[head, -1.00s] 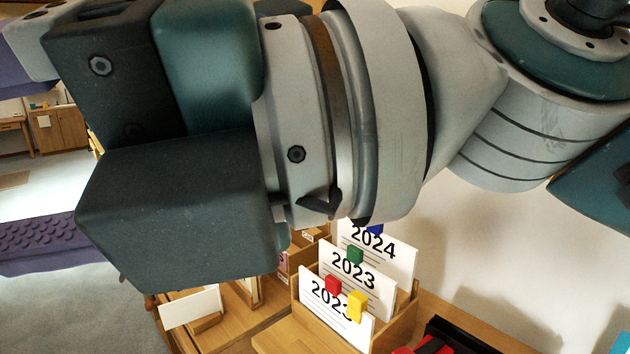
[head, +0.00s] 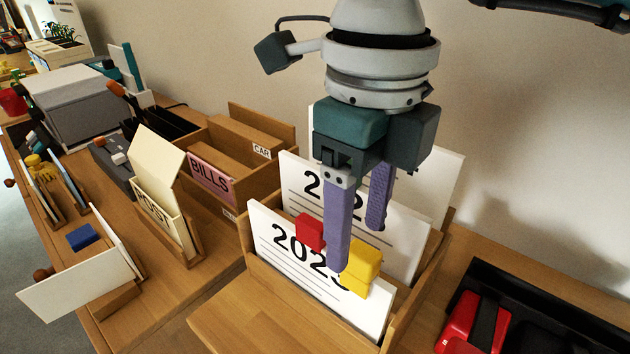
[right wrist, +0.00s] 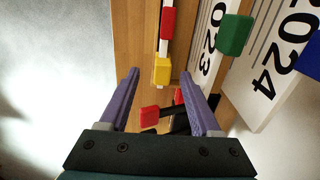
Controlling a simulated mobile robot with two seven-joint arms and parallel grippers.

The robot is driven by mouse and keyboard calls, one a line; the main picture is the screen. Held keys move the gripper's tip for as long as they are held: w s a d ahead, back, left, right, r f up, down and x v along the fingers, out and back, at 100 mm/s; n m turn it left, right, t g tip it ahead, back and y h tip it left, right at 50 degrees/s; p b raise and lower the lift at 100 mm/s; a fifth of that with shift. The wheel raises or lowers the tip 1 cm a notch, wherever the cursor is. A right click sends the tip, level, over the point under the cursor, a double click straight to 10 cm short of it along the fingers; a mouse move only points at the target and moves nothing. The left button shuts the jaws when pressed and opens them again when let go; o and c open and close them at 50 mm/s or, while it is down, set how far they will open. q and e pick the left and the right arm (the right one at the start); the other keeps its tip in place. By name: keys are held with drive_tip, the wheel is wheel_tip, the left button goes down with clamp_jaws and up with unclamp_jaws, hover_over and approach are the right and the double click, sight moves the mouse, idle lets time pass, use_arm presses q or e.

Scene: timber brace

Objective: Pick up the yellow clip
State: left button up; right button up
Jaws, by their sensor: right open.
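The yellow clip (head: 361,268) sits on the top edge of the front white card (head: 330,300), to the right of the red clip (head: 310,232). My right gripper (head: 358,245) points down over the card box, open, with its purple fingers just above and beside the yellow clip. In the right wrist view the yellow clip (right wrist: 162,70) lies ahead of the open fingers (right wrist: 160,80), between their lines and apart from both. A green clip (right wrist: 234,35) and part of a blue clip (right wrist: 312,55) show on the cards behind. My left gripper is not in view.
The cards stand in a wooden box (head: 401,322). A black tray (head: 538,329) with a red and black object (head: 474,322) is at the right.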

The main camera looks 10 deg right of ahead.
sight(363, 251)
drive_tip(key=f, duration=0.5)
drive_tip(key=shift+s+d+f, duration=0.15)
drive_tip(key=shift+s+d, duration=0.05)
drive_tip(key=shift+d, duration=0.15)
drive_tip(key=shift+c, duration=0.3)
clamp_jaws()
